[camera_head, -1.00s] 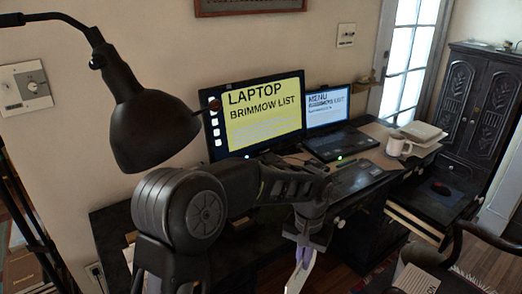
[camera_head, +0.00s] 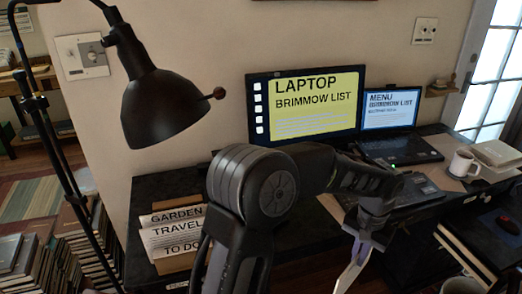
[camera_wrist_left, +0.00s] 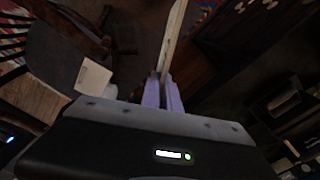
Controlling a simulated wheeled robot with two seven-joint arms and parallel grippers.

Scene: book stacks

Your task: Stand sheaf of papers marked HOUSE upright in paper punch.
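My left gripper (camera_head: 367,243) hangs in front of the desk in the head view, with its lilac fingers pointing down. In the left wrist view the fingers (camera_wrist_left: 162,84) are closed on a thin pale sheaf of papers (camera_wrist_left: 174,38), seen nearly edge-on. The sheaf (camera_head: 352,273) also shows below the gripper in the head view; no marking on it is readable. A tan holder (camera_head: 176,264) at the desk's left end has paper sheaves marked GARDEN, TRAVEL and TO DO standing in it, leaning back. I see nothing clearly recognisable as a paper punch. My right gripper is out of view.
A black lamp (camera_head: 160,105) hangs over the desk's left part. A monitor (camera_head: 305,108), a laptop (camera_head: 395,148) and a white mug (camera_head: 462,163) stand on the desk. Book stacks (camera_head: 30,265) cover the floor at left. The wrist view shows a dark chair (camera_wrist_left: 50,50).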

